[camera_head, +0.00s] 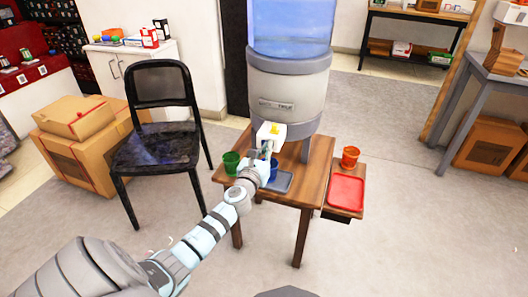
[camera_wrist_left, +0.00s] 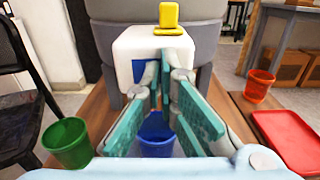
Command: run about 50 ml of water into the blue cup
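The blue cup (camera_head: 273,169) stands below the white tap block of the water dispenser; my left gripper partly covers it in the head view. In the left wrist view the blue cup (camera_wrist_left: 156,138) shows between and below the fingers. The white tap block (camera_wrist_left: 145,48) carries a yellow lever (camera_wrist_left: 169,15) on top; the block also shows in the head view (camera_head: 271,136). Contact cannot be told. The water level is not visible. My right gripper is not in view.
A green cup (camera_head: 231,162) stands left of the blue cup on the wooden table (camera_head: 305,190). A grey-blue tray (camera_head: 282,182) lies near the blue cup. An orange-red cup (camera_head: 350,157) and red tray (camera_head: 346,192) are to the right. A black chair (camera_head: 160,145) stands left.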

